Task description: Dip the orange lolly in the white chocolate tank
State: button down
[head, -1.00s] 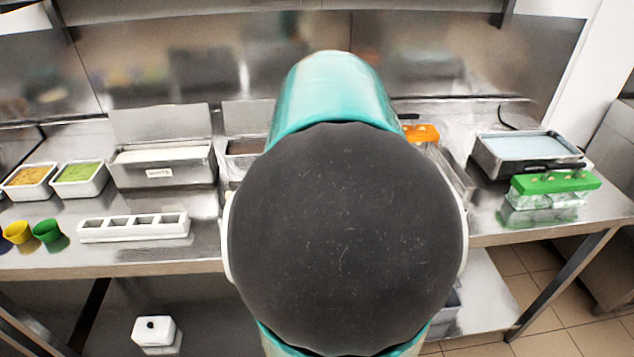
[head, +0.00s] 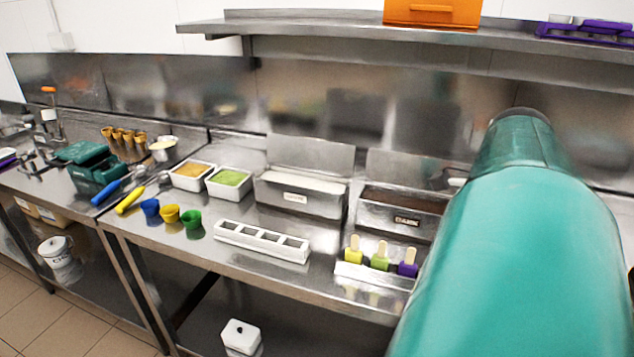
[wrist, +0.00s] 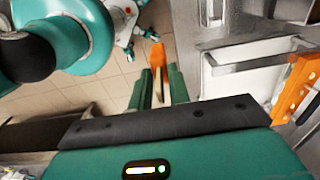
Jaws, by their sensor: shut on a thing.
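My gripper (wrist: 159,92) shows in the wrist view, its green fingers shut on the stick of the orange lolly (wrist: 156,55). The lolly is in the air with the tiled floor behind it. My gripper and the lolly are outside the head view, where my teal arm fills the right side. The white chocolate tank (head: 298,201) appears to be the steel tank with pale contents and raised lid, at the middle of the counter. Its label is too small to read. A similar tank with dark brown contents (head: 398,218) stands to its right, partly behind my arm.
A white four-slot tray (head: 262,249) lies in front of the pale tank. A white rack (head: 360,274) holds yellow, green and purple lollies upright. Topping tubs (head: 228,190) and small coloured cups (head: 168,216) stand left. A steel shelf (head: 340,36) overhangs the counter.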

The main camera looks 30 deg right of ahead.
jog(key=shift+r, duration=2.1)
